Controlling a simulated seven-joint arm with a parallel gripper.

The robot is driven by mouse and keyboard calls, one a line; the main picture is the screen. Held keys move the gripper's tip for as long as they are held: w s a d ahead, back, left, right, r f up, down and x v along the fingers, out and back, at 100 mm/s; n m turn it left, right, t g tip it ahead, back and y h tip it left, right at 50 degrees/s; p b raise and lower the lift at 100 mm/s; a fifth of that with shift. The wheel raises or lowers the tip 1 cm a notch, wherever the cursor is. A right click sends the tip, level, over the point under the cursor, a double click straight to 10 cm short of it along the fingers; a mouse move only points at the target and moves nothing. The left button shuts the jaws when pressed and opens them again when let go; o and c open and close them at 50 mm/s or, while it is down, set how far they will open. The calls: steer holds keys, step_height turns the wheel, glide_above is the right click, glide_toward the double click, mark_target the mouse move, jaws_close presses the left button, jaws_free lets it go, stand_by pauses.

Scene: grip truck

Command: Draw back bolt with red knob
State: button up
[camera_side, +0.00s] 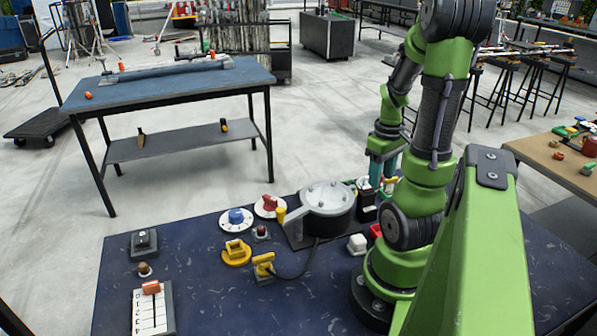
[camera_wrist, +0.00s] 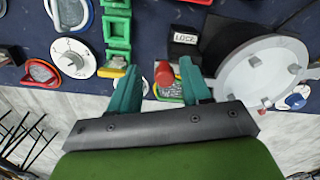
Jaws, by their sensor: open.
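In the wrist view a red knob (camera_wrist: 163,73) shows between the fingers of my gripper (camera_wrist: 159,68). It is beside a black block (camera_wrist: 185,38) with a white label that seems to read "LOCK". The teal fingers are apart, one on each side of the knob, and I see no clear contact. How the bolt's shaft runs is hidden. In the side view my gripper (camera_side: 383,168) points down behind the black block (camera_side: 367,206), at the far side of the blue table. My arm partly covers this area, and the knob is hard to make out there.
A round grey-lidded housing (camera_wrist: 262,72) stands close to the right finger in the wrist view. A green linked piece (camera_wrist: 117,32) and a white dial (camera_wrist: 72,57) lie to the left.

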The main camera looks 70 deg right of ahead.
step_height(320, 180, up, 17)
stand_by(0.4)
steer(key=w+a+f+m+t+h, duration=0.1)
steer(key=w+a+f+m+t, duration=0.25)
steer(key=w+a, duration=0.7)
steer(key=w+a+n+t+y, duration=0.1)
steer(key=w+a+n+t, duration=0.1)
steer(key=a, duration=0.7)
steer(key=w+a+r+n+t+y, duration=0.1)
steer(key=w+a+n+y, duration=0.1)
steer(key=a, duration=0.7)
steer(key=shift+n+t, duration=0.35)
steer(key=shift+n, duration=0.1)
steer(key=shift+d, duration=0.1)
